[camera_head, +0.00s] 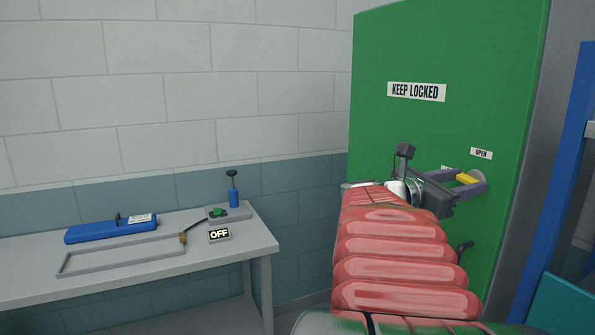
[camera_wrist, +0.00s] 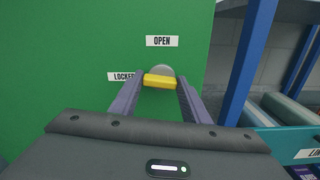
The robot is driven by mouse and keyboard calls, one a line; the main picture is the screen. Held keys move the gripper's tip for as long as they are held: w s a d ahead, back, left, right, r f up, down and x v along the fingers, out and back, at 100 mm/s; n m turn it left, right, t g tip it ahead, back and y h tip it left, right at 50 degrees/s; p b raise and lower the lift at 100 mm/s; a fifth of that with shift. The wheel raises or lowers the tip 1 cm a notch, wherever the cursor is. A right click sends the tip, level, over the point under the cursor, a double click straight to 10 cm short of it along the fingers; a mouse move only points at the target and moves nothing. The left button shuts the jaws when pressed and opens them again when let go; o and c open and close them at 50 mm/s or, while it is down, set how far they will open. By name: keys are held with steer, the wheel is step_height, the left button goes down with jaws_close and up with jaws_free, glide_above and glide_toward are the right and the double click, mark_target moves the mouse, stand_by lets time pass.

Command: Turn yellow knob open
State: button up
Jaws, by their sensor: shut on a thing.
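The yellow knob (camera_head: 467,179) is on a green door (camera_head: 440,45). In the wrist view the yellow knob (camera_wrist: 159,81) is a short bar lying nearly level in front of a round grey plate (camera_wrist: 162,70). An OPEN label (camera_wrist: 162,41) is above it and a LOCKED label (camera_wrist: 121,76) is to its left, partly hidden by a finger. My gripper (camera_wrist: 160,84) has one purple-grey finger at each end of the bar and is shut on it. In the head view my gripper (camera_head: 468,183) reaches the door from the left.
A KEEP LOCKED sign (camera_head: 416,92) is higher on the door, and a dark handle (camera_head: 464,247) is lower. A blue post (camera_head: 560,180) stands at right.

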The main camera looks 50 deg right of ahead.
steer(key=m, duration=0.4)
steer(key=shift+s, duration=0.1)
steer(key=m, duration=0.4)
steer(key=shift+s+a+m, duration=0.1)
steer(key=shift+m, duration=0.3)
steer(key=m, duration=0.4)
steer(key=shift+s+f+m, duration=0.1)
steer(key=shift+f+m, duration=0.05)
steer(key=shift+m, duration=1.65)
steer(key=o, duration=1)
steer(key=shift+o, duration=0.2)
steer(key=shift+a, duration=0.1)
steer(key=v, duration=1.3)
steer(key=shift+w+a, duration=0.2)
steer(key=shift+a, duration=0.1)
